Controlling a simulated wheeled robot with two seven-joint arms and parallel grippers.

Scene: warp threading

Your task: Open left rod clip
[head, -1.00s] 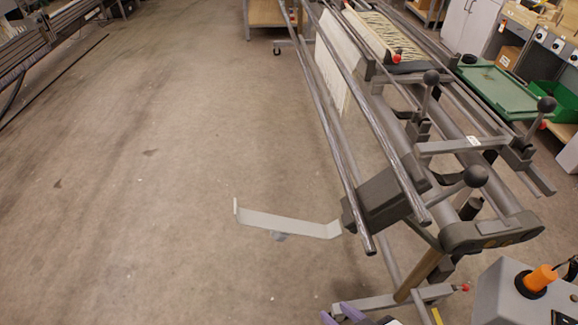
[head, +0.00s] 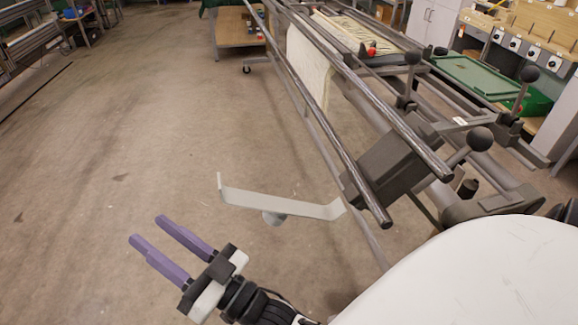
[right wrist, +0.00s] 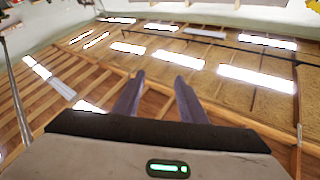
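Two long grey rods (head: 330,140) run along the loom's near side in the head view. A dark grey block (head: 395,168) sits at their near ends, touching both. A lever with a black ball knob (head: 481,139) rises beside it. I cannot tell for sure which part is the left rod clip. My right gripper (head: 147,229), with purple fingers, is open and empty, left of the rods and well apart from them. Its fingers also show apart in the right wrist view (right wrist: 157,95), against the ceiling. My left gripper is not in view.
A pale curved bracket (head: 280,206) juts left from the block, between it and my right gripper. More ball-knob levers (head: 412,57) stand further along the frame. A green tray (head: 480,78) lies behind. The floor (head: 130,130) on the left is clear.

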